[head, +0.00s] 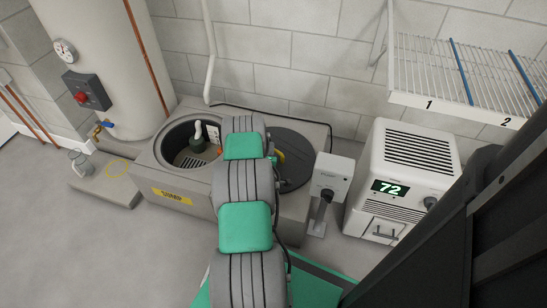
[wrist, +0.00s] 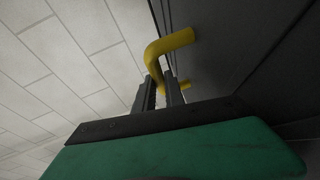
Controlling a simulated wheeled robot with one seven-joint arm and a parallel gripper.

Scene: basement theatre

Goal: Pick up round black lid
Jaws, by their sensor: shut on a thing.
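The round black lid (head: 297,150) shows at the right part of the sump box, partly hidden behind my arm. A bit of its yellow handle (head: 279,157) shows beside the arm. In the wrist view the bent yellow handle (wrist: 165,45) stands out from a dark surface (wrist: 235,55), which is the lid seen close up. My gripper (wrist: 165,88) is shut on the yellow handle, its two fingers on either side of the bar. The head view hides the fingers behind my arm. I cannot tell whether the lid touches the sump box.
The grey sump box (head: 172,197) has an open round pit (head: 185,150) with a white pipe at left. A grey pedestal box (head: 333,172) and a dehumidifier (head: 405,165) reading 72 stand close at right. A wire shelf (head: 430,75) hangs above. A water heater (head: 105,60) stands at left.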

